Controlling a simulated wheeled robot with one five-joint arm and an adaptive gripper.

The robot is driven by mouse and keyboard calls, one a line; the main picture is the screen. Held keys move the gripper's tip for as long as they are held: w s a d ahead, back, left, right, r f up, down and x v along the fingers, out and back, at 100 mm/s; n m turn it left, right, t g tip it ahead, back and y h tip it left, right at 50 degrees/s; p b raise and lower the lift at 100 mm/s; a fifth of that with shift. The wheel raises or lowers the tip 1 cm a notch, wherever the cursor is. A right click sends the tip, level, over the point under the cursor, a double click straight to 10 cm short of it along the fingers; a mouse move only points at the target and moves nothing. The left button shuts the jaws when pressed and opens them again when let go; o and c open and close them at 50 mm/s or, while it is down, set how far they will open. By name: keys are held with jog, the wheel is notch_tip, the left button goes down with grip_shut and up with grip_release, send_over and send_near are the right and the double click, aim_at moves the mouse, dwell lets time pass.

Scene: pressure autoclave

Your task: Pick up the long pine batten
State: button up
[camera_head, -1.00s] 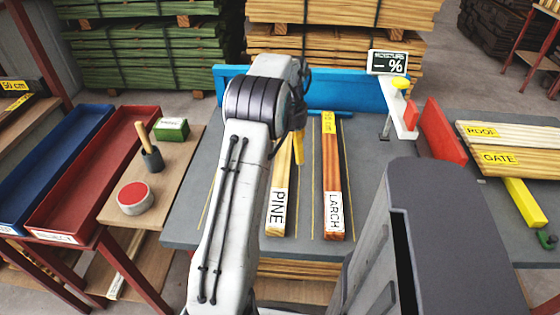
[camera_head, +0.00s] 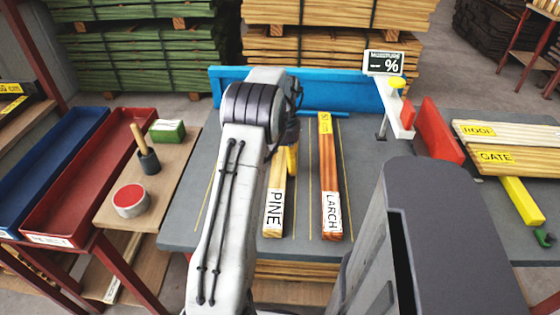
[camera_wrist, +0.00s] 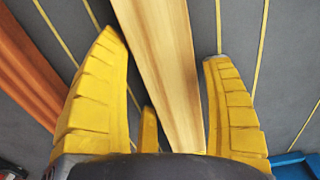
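The long pine batten (camera_head: 274,190) lies lengthwise on the grey table, its near end labelled PINE. Its far part is hidden behind my arm. In the wrist view the pale batten (camera_wrist: 162,60) runs between the yellow fingers of my gripper (camera_wrist: 160,48), with gaps on both sides. My gripper is open, over the far part of the batten; in the head view a yellow finger of my gripper (camera_head: 291,160) shows beside it. I cannot tell its exact height.
A reddish larch batten (camera_head: 329,180) lies just right of the pine and shows at left in the wrist view (camera_wrist: 28,70). A blue fence (camera_head: 335,90) closes the table's back. A meter display (camera_head: 384,63) stands at back right. Trays and a small bench (camera_head: 120,205) are left.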

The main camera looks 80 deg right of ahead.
jog(key=c, duration=0.9)
jog(key=shift+c, duration=0.3)
jog(key=shift+r, duration=0.1)
